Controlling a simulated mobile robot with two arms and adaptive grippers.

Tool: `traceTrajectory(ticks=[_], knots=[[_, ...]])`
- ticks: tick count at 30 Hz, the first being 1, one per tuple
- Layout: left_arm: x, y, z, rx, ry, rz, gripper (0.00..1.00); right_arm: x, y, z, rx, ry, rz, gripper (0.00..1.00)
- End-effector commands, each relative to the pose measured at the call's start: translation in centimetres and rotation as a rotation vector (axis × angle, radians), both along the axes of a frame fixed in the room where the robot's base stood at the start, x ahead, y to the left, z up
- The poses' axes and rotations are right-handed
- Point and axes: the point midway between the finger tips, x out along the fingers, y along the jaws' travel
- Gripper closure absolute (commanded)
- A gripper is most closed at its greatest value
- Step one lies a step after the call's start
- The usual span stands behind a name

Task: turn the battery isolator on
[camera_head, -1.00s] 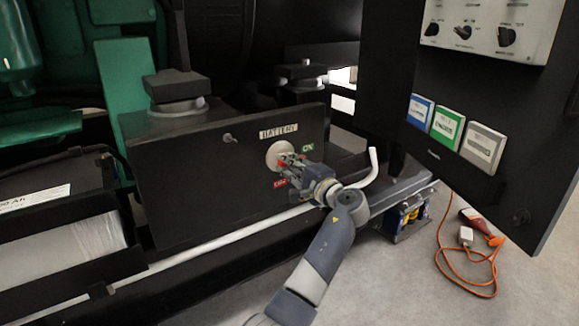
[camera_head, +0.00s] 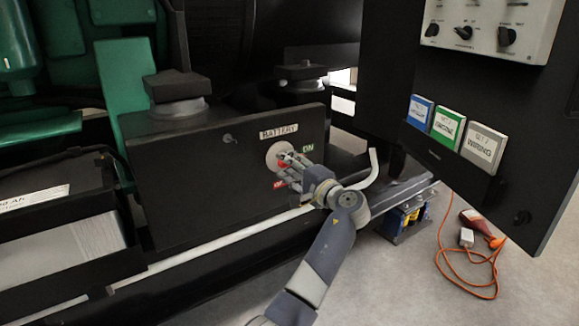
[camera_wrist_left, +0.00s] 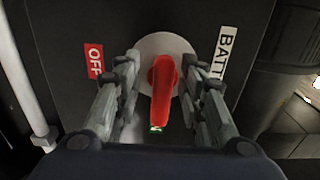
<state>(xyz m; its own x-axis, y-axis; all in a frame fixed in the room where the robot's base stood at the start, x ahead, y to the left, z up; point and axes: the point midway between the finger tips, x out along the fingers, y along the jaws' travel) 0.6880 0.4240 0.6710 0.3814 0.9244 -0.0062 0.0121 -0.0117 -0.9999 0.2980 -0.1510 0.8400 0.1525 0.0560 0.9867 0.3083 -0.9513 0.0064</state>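The battery isolator's red handle (camera_head: 283,161) sits on a round pale plate on the front of the black battery box (camera_head: 190,190). In the left wrist view the handle (camera_wrist_left: 162,88) has its long end toward the green ON label (camera_wrist_left: 155,128), which it partly covers. The red OFF label (camera_wrist_left: 94,61) is off to the handle's side. My left gripper (camera_head: 290,166) is at the isolator. In the wrist view its two fingers (camera_wrist_left: 162,62) stand on either side of the handle, with a visible gap on each side. My right gripper is not in view.
A black panel door (camera_head: 480,130) with knobs and blue, green and grey labelled pockets stands open at the right. A white pipe (camera_head: 220,243) runs below the battery box. An orange cable (camera_head: 466,290) and a red tool lie on the floor at the right.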

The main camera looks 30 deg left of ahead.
Motion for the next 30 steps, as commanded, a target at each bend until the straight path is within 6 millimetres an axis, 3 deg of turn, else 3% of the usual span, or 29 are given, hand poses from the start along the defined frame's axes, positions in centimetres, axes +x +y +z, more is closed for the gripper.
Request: traceTrajectory(ticks=[11, 24, 30], knots=[[-0.2, -0.8, 0.2, 0.004, -0.001, -0.003, 0.62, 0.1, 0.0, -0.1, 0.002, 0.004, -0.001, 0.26], [-3.5, -8.7, 0.1, 0.001, 0.0, -0.003, 0.62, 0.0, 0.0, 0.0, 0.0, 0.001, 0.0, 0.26], [-4.4, -10.8, 0.1, 0.002, 0.0, -0.002, 0.62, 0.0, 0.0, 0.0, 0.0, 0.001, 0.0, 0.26]])
